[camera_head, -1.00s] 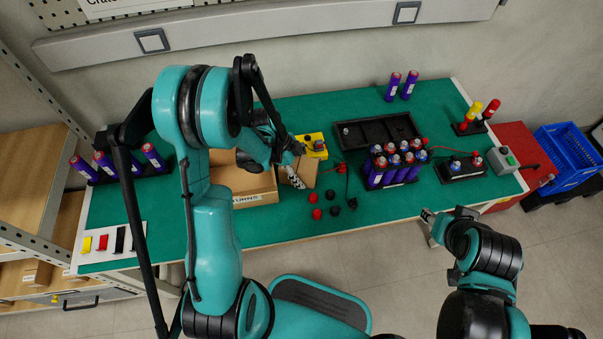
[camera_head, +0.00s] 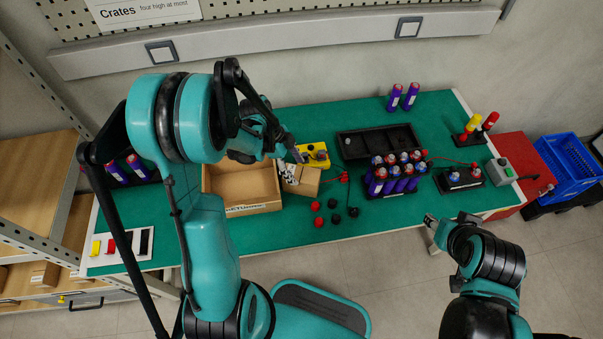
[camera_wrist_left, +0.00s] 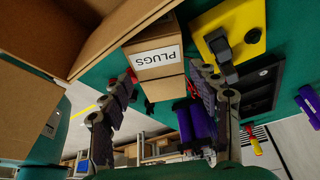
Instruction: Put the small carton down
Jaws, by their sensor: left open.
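The small carton (camera_head: 306,183) is a brown box on the green bench, close against the right side of the open cardboard tray (camera_head: 252,209). In the left wrist view the carton (camera_wrist_left: 155,58) shows a white label reading "PLUGS". My left gripper (camera_head: 292,163) is above the back of the carton, partly hiding it. In the left wrist view its open fingers (camera_wrist_left: 163,72) stand on either side of the carton's image; I cannot tell whether either finger touches it. My right gripper (camera_head: 430,219) is off the bench's front edge, away from the carton; its fingers are too small to read.
A black tray (camera_head: 378,143) and a group of purple cylinders (camera_head: 396,175) are to the right. Red and black caps (camera_head: 334,218) lie in front. Bare bench lies front left of the caps.

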